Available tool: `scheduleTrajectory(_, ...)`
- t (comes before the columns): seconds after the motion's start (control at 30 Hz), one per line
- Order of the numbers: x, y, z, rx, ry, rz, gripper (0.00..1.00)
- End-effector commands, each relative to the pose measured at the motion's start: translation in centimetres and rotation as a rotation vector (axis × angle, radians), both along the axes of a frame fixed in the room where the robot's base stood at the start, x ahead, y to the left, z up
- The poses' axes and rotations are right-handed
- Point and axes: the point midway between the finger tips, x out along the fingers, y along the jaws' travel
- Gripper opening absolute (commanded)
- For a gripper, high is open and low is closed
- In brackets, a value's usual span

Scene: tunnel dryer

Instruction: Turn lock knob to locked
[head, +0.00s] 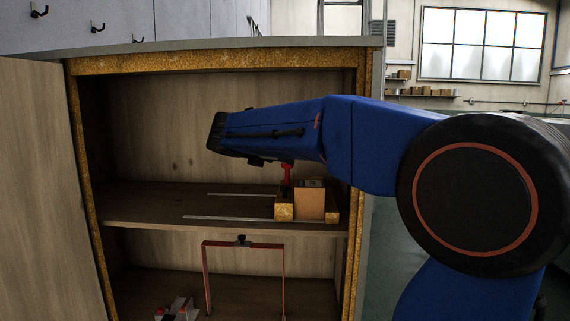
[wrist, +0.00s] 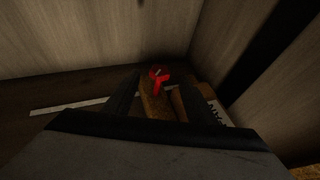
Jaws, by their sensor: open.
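The red lock knob (head: 286,172) sits on top of a narrow wooden block (head: 284,211) on the cabinet's upper shelf. I see no clear contact between fingers and knob. In the head view my blue arm hides the area above the knob, and the fingers cannot be made out clearly. The knob's lock marking is not readable.
A brown box (head: 311,203) stands right of the block, close to the cabinet's right wall. Pale strips (head: 225,218) run along the upper shelf (head: 150,207), whose left part is clear. A red-edged frame (head: 244,243) stands below. The cabinet door (head: 45,190) is at left.

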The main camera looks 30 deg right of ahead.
Motion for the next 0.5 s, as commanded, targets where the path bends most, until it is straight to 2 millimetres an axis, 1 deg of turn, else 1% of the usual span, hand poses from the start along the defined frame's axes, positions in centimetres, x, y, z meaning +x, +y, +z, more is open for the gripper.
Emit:
scheduleTrajectory(0.03, 0.4, -0.8, -0.4, -0.001, 0.002, -0.005, 0.51)
scheduleTrajectory(0.2, 1.7, -2.7, -1.3, -0.001, 0.001, -0.003, 0.51)
scheduleTrajectory(0.3, 2.2, -3.5, -1.7, -0.001, 0.0, -0.003, 0.51)
scheduleTrajectory(0.5, 2.7, -4.2, -2.0, -0.001, 0.0, -0.001, 0.51)
